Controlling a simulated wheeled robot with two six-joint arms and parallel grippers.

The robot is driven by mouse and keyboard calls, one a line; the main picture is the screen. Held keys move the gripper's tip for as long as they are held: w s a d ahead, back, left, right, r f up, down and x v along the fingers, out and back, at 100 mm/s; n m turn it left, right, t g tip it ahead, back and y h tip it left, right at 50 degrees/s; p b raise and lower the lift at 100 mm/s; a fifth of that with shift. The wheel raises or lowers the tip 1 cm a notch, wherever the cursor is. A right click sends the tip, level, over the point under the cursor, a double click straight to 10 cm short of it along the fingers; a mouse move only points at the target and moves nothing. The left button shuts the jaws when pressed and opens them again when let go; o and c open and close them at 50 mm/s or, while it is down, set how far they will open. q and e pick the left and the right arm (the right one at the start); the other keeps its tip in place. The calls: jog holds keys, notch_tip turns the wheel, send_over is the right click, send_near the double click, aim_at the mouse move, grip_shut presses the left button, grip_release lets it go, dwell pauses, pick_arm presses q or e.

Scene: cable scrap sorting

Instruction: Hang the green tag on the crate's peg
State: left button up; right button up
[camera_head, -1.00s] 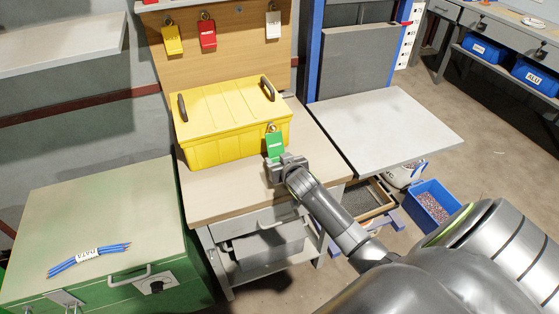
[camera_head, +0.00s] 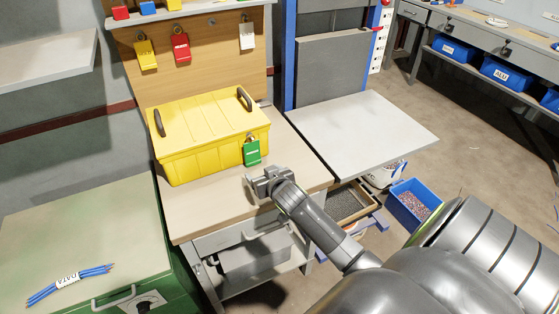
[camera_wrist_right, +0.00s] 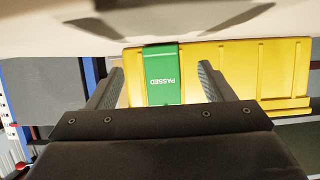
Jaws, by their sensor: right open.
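The green tag (camera_head: 252,152) hangs upright at the front of the yellow crate (camera_head: 205,150), near its right end. A ring shows at the tag's top; the peg itself is too small to make out. In the right wrist view the tag (camera_wrist_right: 161,75) reads PASSED and lies in front of the crate's wall (camera_wrist_right: 230,70). My right gripper (camera_head: 256,180) is in front of and below the tag, apart from it. Its two fingers (camera_wrist_right: 160,88) are open, with the tag seen in the gap between them. My left gripper is not in view.
The crate stands on a workbench (camera_head: 195,213) with a bare front strip. Yellow, red and white tags (camera_head: 182,48) hang on the board behind. A grey panel (camera_head: 365,132) lies to the right. A green cabinet (camera_head: 90,225) with blue cables (camera_head: 70,281) stands at the left.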

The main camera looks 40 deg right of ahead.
jog(key=v, duration=1.4)
jog(key=shift+s+f, duration=0.1)
jog(key=s+d+f+n+g, duration=0.1)
jog(key=s+f+g, duration=0.3)
jog(key=f, duration=1.1)
jog(key=s+f+g, duration=0.2)
jog(key=s+f, duration=0.5)
jog(key=f, duration=0.9)
jog(key=s+a+f+g, duration=0.1)
jog(key=s+f+g, duration=0.1)
jog(key=s+f, duration=0.3)
jog(key=s+a+f+g+y, duration=0.1)
jog(key=s+f, duration=0.4)
jog(key=s, duration=0.7)
jog(key=s+a+f+n+g+y, duration=0.1)
jog(key=s+a+f+g, duration=0.1)
jog(key=s+f, duration=0.4)
jog(key=s, duration=0.3)
jog(key=shift+a+g, duration=0.3)
jog(key=shift+a, duration=0.05)
